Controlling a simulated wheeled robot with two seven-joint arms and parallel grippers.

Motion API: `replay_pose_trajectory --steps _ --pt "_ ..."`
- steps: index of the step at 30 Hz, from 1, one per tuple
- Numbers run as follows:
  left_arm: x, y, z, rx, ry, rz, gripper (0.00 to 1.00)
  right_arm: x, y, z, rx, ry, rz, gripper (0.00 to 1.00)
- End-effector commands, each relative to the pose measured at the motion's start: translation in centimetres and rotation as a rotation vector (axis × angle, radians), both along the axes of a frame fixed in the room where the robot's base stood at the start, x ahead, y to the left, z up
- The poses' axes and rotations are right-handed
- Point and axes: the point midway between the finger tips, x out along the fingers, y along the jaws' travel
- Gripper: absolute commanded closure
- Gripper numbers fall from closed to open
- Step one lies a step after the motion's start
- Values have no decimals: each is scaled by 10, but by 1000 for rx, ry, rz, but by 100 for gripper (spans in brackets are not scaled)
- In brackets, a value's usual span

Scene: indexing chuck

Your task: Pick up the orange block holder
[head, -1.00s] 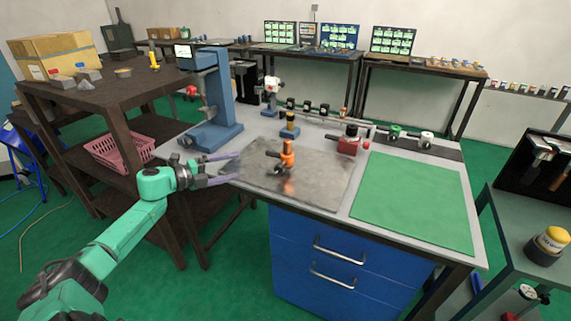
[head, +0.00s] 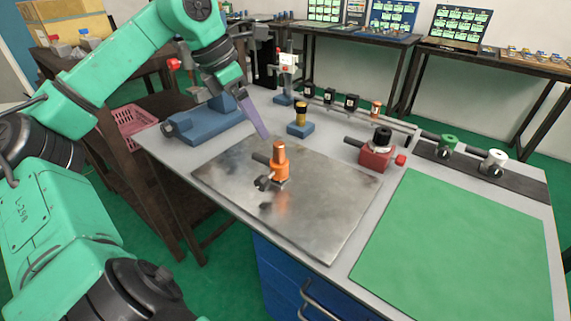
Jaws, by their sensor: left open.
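The orange block holder (head: 280,164) stands upright on the grey metal plate (head: 330,205) on the workbench, with dark knobs at its side and base. My left gripper (head: 256,118) is above and slightly left of the holder, pointing down, with its purple fingers apart from it. One finger shows clearly; the other is mostly hidden behind it. Nothing shows between the fingers. My right gripper is not in view.
A yellow-and-black piece on a blue base (head: 300,120) and a red block with a black knob (head: 377,150) stand behind the plate. The green mat (head: 460,250) at right is clear.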

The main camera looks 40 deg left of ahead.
Motion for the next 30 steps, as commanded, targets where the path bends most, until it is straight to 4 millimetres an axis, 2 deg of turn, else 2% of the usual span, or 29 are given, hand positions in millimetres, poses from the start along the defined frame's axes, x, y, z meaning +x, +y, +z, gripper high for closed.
replay_pose_trajectory --steps 3,7,11,18,25,29,30 --pt "11 -6 -31 -6 1 -4 10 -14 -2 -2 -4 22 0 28" --pt "21 -11 -55 -7 1 -2 10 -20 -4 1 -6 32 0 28" --pt "27 -13 -69 -7 1 -2 10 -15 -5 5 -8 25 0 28" --pt "41 -21 -104 -6 3 0 10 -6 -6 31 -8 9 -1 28" --pt "43 -22 -112 -7 -2 0 10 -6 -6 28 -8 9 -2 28" --pt "43 -22 -112 -7 -2 0 60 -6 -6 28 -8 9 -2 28" --pt "43 -22 -112 -7 -2 0 75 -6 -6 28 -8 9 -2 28"
